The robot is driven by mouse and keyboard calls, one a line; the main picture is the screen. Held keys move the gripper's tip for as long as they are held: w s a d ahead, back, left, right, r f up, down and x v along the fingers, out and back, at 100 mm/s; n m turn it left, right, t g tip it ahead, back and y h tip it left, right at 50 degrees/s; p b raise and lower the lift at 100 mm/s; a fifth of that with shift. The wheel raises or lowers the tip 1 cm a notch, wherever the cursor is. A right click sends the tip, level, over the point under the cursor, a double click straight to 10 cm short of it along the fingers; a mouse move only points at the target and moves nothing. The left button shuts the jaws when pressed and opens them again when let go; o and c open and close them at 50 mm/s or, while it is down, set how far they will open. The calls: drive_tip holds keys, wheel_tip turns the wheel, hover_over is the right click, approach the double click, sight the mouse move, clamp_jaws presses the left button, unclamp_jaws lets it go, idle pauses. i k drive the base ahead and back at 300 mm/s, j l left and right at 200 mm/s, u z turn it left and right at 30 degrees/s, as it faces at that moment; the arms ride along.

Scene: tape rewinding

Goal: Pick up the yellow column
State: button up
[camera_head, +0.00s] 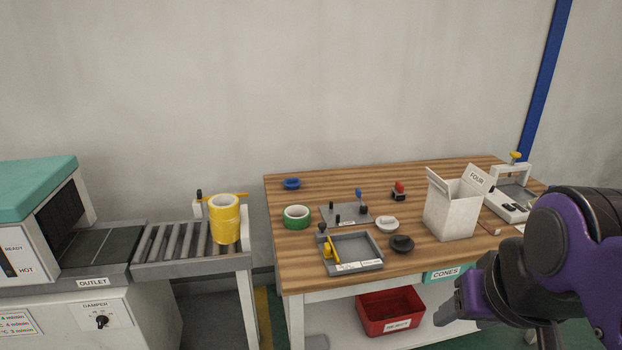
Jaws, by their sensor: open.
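The yellow column (225,222) stands upright at the right end of the roller conveyor, beside the table's left edge. It looks like a stack of yellow tape rolls with an open hollow top. My gripper (446,308) is at the lower right, in front of the table's front edge. It is open and empty, far to the right of the yellow column and not touching it. My purple arm hides part of the table's right front corner.
The conveyor (160,268) joins a teal-topped machine (30,186) on the left. The wooden table (290,260) holds a green tape roll (297,224), a grey tray (374,266), a white box (450,220) and small parts. A red bin (392,325) sits below. A narrow gap separates conveyor and table.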

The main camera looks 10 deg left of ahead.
sight(224, 211)
drive_tip(key=i+j, duration=0.15)
drive_tip(key=j, duration=0.25)
drive_tip(key=i+j+u, duration=0.1)
drive_tip(key=j, duration=0.35)
drive_tip(key=i+j, duration=0.2)
drive_tip(key=j, duration=0.2)
drive_tip(key=i+j+u, duration=0.1)
drive_tip(key=j, duration=0.3)
drive_tip(key=i, duration=0.1)
